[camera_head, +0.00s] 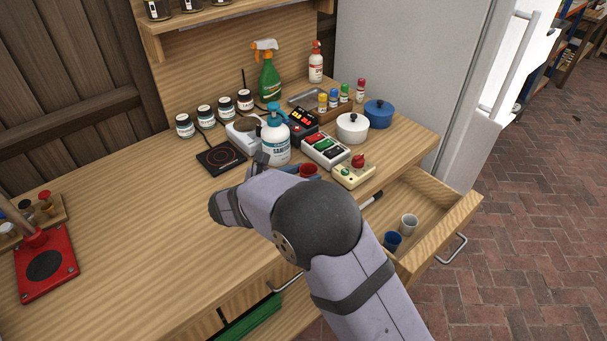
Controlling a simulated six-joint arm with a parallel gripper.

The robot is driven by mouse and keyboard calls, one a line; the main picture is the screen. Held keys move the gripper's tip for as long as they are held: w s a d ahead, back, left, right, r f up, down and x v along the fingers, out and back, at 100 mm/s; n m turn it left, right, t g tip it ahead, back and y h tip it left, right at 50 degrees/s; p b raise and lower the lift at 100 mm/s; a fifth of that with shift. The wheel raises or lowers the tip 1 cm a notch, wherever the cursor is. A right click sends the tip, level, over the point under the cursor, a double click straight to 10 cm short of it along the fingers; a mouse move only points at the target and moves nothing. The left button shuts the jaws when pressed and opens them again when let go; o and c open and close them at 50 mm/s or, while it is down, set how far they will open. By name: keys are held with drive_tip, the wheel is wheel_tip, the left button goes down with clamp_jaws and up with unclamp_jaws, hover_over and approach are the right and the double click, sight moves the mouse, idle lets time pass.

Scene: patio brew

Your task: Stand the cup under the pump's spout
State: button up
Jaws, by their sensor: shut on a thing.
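A small red cup (309,170) shows just right of and in front of the bottle, partly hidden by my arm. My gripper (304,171) is mostly hidden behind my arm; bluish finger parts show beside the red cup, and it appears shut on that cup. The cup looks apart from the bottle. I cannot tell whether its base touches the counter.
An open drawer (447,203) at right holds a white cup (409,224) and a blue cup (393,241). A switch box (326,150), a cream box with a red knob (353,172) and a hot plate (221,157) crowd the bottle. The counter's left middle is clear.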

drive_tip(key=shift+f, duration=0.2)
drive_tip(key=o, duration=1)
drive_tip(key=shift+r, duration=0.1)
drive_tip(key=shift+r, duration=0.2)
drive_tip(key=shift+s+a, duration=0.15)
drive_tip(key=shift+s, duration=0.1)
drive_tip(key=b+v, duration=0.1)
drive_tip(key=v, duration=1)
drive_tip(key=shift+s+a+r, duration=0.1)
drive_tip(key=shift+r, duration=0.05)
